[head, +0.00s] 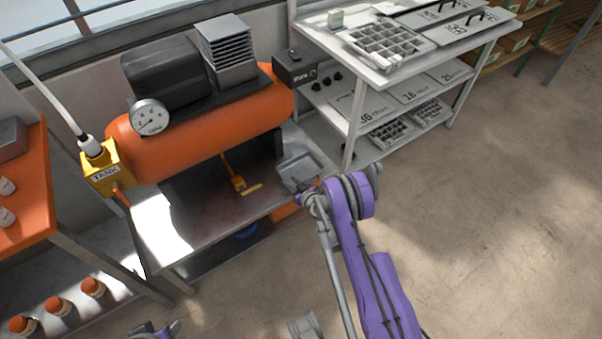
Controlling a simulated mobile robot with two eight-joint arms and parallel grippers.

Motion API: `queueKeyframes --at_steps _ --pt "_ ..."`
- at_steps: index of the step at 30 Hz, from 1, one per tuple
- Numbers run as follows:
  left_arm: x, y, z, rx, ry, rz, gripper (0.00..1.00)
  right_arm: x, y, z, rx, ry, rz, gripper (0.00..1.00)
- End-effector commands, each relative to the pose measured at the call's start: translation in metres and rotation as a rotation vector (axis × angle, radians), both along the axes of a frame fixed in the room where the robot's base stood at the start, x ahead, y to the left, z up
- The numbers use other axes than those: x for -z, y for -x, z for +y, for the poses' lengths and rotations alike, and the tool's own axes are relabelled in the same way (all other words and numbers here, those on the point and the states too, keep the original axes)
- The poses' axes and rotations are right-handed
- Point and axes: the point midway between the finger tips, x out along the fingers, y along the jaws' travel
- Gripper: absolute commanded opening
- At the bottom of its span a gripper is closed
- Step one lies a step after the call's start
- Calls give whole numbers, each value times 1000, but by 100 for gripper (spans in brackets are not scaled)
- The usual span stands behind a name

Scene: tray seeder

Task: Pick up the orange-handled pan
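A shallow grey pan (300,164) lies at the right end of the low bench under the orange compressor. My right gripper (308,194) is at the pan's near edge, by the bench's front right corner. The arm and wrist cover this spot, so the pan's handle cannot be made out and I cannot tell whether the fingers touch it. The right fingers are too small and hidden to read as open or shut. A small part of my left arm (155,331) shows at the bottom edge; its gripper fingers cannot be made out.
The orange compressor tank (205,140) with a gauge (150,117) stands over the bench (215,233). A yellow-handled tool (238,183) lies below it. A yellow TANK box (102,170) hangs left. A white rack (432,66) with seed trays stands right. The floor at right is clear.

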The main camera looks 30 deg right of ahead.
Motion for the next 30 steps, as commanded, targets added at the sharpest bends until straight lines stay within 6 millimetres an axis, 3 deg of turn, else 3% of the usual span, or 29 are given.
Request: queueKeyframes --at_steps 12,20,27,30 --pt "9 0 0 0 0 3 50 22 -45 8 0 0 0 39" --pt "9 0 0 0 0 3 50 22 -48 8 0 -1 0 39" --pt "9 0 0 0 0 3 50 22 -48 8 0 0 0 0" --pt "9 0 0 0 0 3 50 22 -48 8 0 -1 0 0"
